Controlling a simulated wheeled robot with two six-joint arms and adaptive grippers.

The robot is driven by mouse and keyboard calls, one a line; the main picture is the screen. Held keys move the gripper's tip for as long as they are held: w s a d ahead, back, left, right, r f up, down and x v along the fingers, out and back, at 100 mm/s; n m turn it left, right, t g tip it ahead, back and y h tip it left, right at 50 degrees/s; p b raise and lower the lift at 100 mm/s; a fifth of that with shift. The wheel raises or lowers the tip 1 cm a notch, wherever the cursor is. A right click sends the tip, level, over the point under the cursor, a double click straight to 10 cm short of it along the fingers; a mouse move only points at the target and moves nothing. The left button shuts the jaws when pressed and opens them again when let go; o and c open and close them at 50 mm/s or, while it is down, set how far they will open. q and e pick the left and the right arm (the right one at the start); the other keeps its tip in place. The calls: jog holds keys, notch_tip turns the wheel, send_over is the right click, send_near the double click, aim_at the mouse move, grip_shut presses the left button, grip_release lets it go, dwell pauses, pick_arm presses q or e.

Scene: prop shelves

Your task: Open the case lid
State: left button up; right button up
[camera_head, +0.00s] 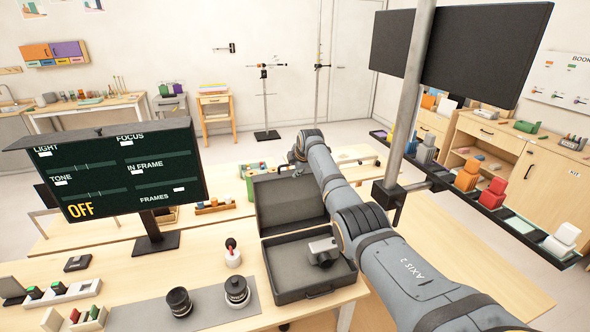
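The dark grey case stands on the near wooden table, right of the middle. Its lid (285,209) is raised and leans back, well away from the base (291,289), so the inside shows. A grey camera-like object (322,250) lies in the base at its right side. My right arm reaches in from the lower right over the case. My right gripper (297,169) is at the lid's far upper edge, small and partly covered by my wrist. I cannot tell whether its fingers touch the lid or are shut. My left gripper is not in view.
A monitor (107,172) reading OFF stands at the left. A metal pole with a shelf of coloured blocks (467,176) is at the right.

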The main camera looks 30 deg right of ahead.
jog(key=v, duration=1.2)
jog(key=shift+f, duration=0.1)
